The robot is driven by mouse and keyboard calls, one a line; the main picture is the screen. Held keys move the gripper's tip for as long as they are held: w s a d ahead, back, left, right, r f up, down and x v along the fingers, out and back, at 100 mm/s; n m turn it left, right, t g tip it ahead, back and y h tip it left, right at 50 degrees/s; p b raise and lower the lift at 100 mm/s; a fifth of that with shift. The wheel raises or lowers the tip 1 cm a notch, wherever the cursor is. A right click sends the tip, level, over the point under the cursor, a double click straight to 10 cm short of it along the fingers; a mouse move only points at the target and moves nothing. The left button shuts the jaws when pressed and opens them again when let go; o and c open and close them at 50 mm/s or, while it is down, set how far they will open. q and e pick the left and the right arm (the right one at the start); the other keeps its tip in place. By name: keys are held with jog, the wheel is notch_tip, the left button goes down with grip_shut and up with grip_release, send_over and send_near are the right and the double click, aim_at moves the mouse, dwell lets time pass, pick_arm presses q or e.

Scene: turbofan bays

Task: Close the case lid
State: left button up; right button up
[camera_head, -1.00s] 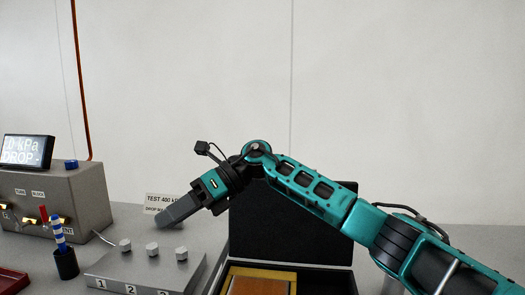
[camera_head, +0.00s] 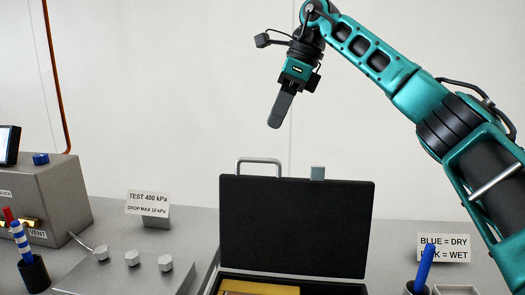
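The black case lid (camera_head: 295,225) stands upright, open, behind the case base. A grey handle (camera_head: 258,162) and a small grey latch (camera_head: 317,173) show on its top edge. The case base (camera_head: 330,288) is cut off by the bottom of the view, with a yellow-framed item (camera_head: 258,289) inside. My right gripper (camera_head: 275,122) points down above the lid, apart from its top edge. Its fingers show as one dark shape from the side, so I cannot tell if they are apart. My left gripper is not in view.
A grey block with several knobs (camera_head: 132,258) is left of the case. A grey test box (camera_head: 45,195) and a cup with pens (camera_head: 32,272) stand further left. A blue pen (camera_head: 424,268) in a cup and a sign (camera_head: 444,248) are at right.

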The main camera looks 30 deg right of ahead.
jog(key=x, duration=0.8)
jog(key=shift+w+a+f+b, duration=0.1)
jog(key=shift+a+f+b, duration=0.05)
jog(key=shift+f+b, duration=0.15)
grip_shut()
